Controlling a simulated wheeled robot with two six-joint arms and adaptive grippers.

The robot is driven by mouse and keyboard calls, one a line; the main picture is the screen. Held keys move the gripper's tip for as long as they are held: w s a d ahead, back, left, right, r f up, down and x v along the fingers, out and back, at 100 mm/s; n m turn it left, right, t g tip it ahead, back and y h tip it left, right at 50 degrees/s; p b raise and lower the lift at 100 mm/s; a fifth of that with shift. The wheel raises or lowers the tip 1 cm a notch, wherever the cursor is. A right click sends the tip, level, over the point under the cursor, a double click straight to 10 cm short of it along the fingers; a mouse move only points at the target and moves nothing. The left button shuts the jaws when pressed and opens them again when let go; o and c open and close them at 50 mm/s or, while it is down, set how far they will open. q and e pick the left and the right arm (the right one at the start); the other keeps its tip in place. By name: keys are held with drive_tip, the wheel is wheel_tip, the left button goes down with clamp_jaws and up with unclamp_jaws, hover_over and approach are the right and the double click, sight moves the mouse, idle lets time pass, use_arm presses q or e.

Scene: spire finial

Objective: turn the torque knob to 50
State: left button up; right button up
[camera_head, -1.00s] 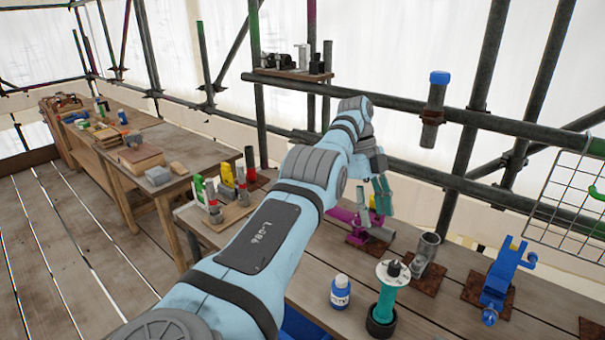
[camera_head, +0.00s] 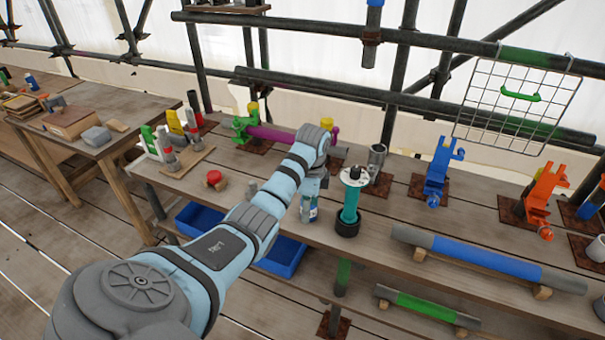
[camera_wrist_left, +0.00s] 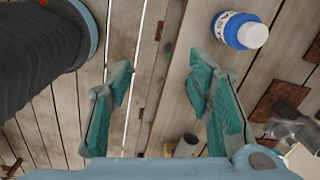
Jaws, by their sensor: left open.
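A teal upright tool (camera_head: 351,203) with a white disc on top stands in a black round base on the bench. I see no readable scale, so I cannot tell which part is the torque knob. My left gripper shows in the left wrist view (camera_wrist_left: 160,82), open with nothing between its teal fingers. In the head view it is mostly hidden behind my wrist. My right gripper is not in view.
Blue (camera_head: 437,172) and orange (camera_head: 541,197) clamps stand on rusty plates at the right. A grey-blue pipe (camera_head: 485,258) lies along the front. Blue bins (camera_head: 279,255) sit below the bench.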

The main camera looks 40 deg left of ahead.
use_arm(q)
drive_tip(key=s+d+f+n+t+y, duration=0.1)
drive_tip(key=s+d+f+n, duration=0.3)
drive_tip(key=s+d+f, duration=0.4)
drive_tip(key=s+f, duration=0.2)
drive_tip(key=s, duration=0.1)
drive_tip(key=shift+s+d+f+t, duration=0.2)
drive_tip(key=shift+s+d+t, duration=0.1)
drive_tip(key=shift+s+t, duration=0.1)
